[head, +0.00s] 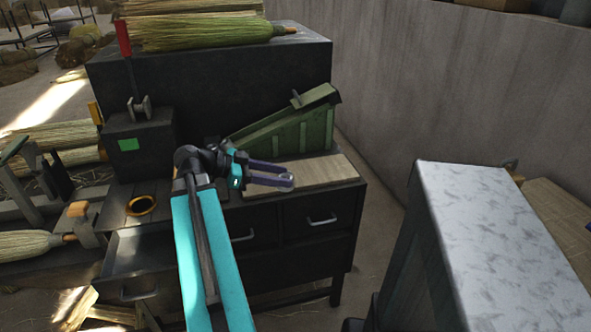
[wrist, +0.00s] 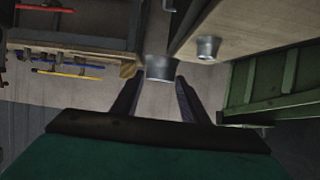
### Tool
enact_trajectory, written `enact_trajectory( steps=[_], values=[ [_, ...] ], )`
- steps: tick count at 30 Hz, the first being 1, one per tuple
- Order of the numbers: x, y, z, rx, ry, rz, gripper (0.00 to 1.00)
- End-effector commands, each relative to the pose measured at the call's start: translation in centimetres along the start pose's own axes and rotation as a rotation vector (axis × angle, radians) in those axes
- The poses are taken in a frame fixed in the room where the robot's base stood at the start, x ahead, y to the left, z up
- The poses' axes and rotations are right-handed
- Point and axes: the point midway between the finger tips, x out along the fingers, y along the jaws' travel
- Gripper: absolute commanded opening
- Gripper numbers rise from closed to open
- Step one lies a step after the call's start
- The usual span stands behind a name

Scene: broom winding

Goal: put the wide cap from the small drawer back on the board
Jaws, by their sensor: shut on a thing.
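My gripper (head: 283,180) is shut on a grey metal cap (wrist: 162,68), held between the tips of its two dark fingers in the wrist view. In the head view the gripper is over the pale wooden board (head: 335,172) on the right of the dark cabinet top. I cannot tell the gap between the held cap and the board. A second grey metal cap (wrist: 208,48) shows at the edge of a wooden surface, right of the held cap. The small drawer (head: 138,258) at the cabinet's left front stands open; its inside is partly hidden.
A green ribbed metal piece (head: 290,130) stands behind the board. A dark box with a green label (head: 128,145) and a gold ring (head: 141,205) are to the left. A broom (head: 205,32) lies on the upper black block. A pale metal-topped block (head: 500,235) stands at the right.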

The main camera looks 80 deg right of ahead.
Motion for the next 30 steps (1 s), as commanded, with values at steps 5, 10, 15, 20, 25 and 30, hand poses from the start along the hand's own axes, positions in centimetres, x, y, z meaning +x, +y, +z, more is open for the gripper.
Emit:
enact_trajectory(
  steps=[5,10,15,20,25,30],
  values=[
    [0.3,-1.1,-0.1,-0.002,0.000,-0.006,0.16],
    [1.7,-2.9,-0.4,-0.004,0.000,-0.008,0.16],
    [3.3,-4.9,-0.8,-0.004,0.000,-0.009,0.16],
    [4.7,-6.7,-1.2,-0.004,0.000,-0.010,0.16],
    [6.2,-8.5,-1.5,-0.005,0.000,-0.010,0.16],
    [7.7,-10.2,-1.9,-0.005,0.000,-0.009,0.16]
  ],
)
